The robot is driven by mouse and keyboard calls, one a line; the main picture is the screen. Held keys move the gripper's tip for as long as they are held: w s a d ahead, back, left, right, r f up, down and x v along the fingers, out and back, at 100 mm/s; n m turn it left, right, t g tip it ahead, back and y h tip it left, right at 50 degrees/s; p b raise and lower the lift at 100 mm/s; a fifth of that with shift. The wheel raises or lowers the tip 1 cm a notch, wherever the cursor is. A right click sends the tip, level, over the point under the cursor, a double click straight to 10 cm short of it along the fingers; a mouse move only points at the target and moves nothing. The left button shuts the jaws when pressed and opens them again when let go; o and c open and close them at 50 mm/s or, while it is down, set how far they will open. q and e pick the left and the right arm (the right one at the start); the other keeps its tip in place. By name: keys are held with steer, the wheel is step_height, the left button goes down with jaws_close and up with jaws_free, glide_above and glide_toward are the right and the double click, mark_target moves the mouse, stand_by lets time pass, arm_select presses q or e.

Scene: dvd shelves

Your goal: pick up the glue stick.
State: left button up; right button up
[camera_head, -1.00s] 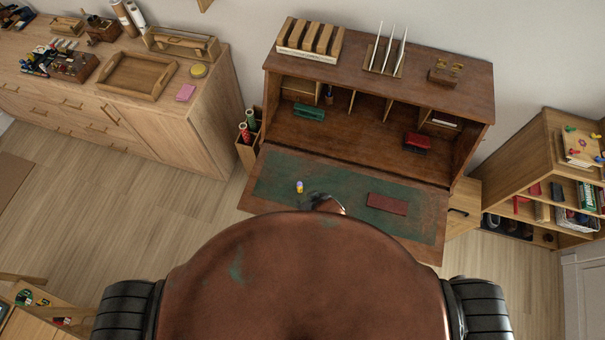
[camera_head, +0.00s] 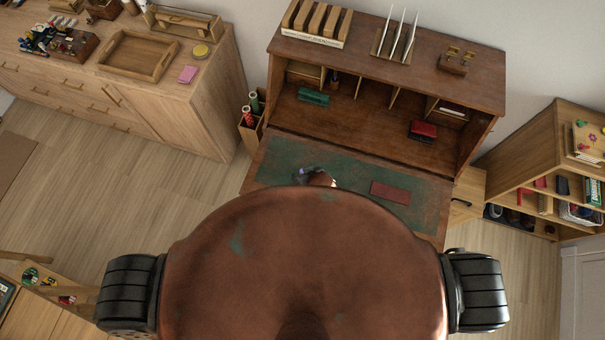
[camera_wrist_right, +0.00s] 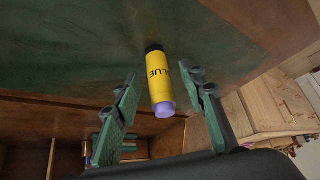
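The glue stick (camera_wrist_right: 160,85) is yellow with dark lettering, a purple end toward the camera and a black end against the green desk surface. In the right wrist view it lies between the two green-padded fingers of my right gripper (camera_wrist_right: 161,78), with a gap on each side. That gripper is open and holds nothing. In the head view my right gripper (camera_head: 314,177) is small, low over the desk's green mat, partly hidden by my own body. The glue stick is not distinguishable there. My left gripper is not in view.
The brown desk (camera_head: 390,131) has its flap down, with a dark red pad (camera_head: 390,193) right of the gripper. A green object (camera_head: 314,97) and a red object (camera_head: 422,131) sit in its compartments. A wooden shelf (camera_head: 530,165) stands right, a sideboard (camera_head: 190,115) left.

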steer(key=shift+a, duration=0.1)
steer(key=c, duration=1)
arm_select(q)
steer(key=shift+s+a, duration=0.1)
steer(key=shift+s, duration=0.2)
arm_select(e)
jaws_close()
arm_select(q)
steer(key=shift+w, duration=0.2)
arm_select(e)
steer(key=shift+r, duration=0.1)
